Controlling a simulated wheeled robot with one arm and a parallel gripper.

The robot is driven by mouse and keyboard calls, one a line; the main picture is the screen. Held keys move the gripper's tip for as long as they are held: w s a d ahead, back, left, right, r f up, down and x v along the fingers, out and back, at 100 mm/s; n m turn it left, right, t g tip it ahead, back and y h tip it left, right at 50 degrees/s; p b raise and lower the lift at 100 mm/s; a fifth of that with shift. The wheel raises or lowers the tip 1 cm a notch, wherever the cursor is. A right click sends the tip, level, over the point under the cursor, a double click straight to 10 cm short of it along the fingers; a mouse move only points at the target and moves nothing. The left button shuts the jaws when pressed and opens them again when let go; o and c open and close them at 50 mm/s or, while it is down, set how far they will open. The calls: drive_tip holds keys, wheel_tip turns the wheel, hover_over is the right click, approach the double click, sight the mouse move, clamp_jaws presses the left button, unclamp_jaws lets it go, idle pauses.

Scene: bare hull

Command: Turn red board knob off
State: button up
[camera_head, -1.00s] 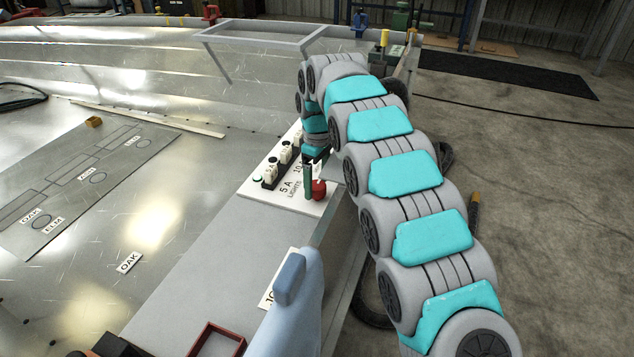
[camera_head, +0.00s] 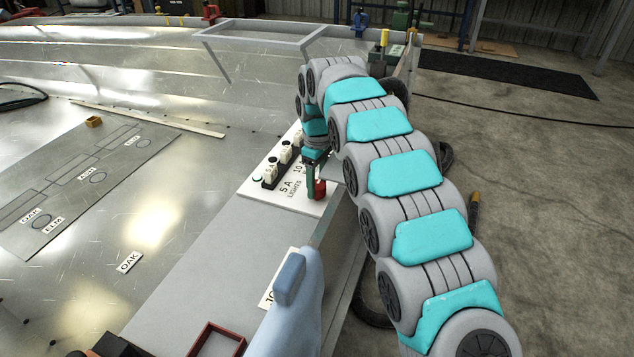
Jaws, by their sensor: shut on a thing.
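The red knob (camera_head: 320,188) stands at the right edge of a white board (camera_head: 286,196) marked "5 A", "10" and "LIGHTS". My gripper (camera_head: 314,187) points down over this edge of the board, with a dark green finger on the left side of the knob. It is shut on the red knob. The knob's far side and its base are partly hidden by the gripper, so its turned position cannot be told.
Several black-and-white switches (camera_head: 277,165) stand on the board, left of the gripper. A grey rail runs beside the board. A red-rimmed tray (camera_head: 217,340) lies at the front. The hull floor at left is mostly clear.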

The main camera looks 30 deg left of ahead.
sight(317, 184)
drive_tip(key=c, duration=0.3)
drive_tip(key=shift+w+n, duration=0.1)
drive_tip(key=shift+n, duration=1)
drive_tip(key=shift+n+b, duration=0.35)
drive_tip(key=shift+n, duration=0.85)
drive_tip(key=o, duration=1.4)
drive_tip(key=shift+c, duration=0.2)
drive_tip(key=shift+r, duration=0.1)
drive_tip(key=shift+a+r, duration=0.1)
drive_tip(key=shift+r, duration=2.45)
drive_tip(key=shift+r+p, duration=0.95)
drive_tip(key=shift+r, duration=0.35)
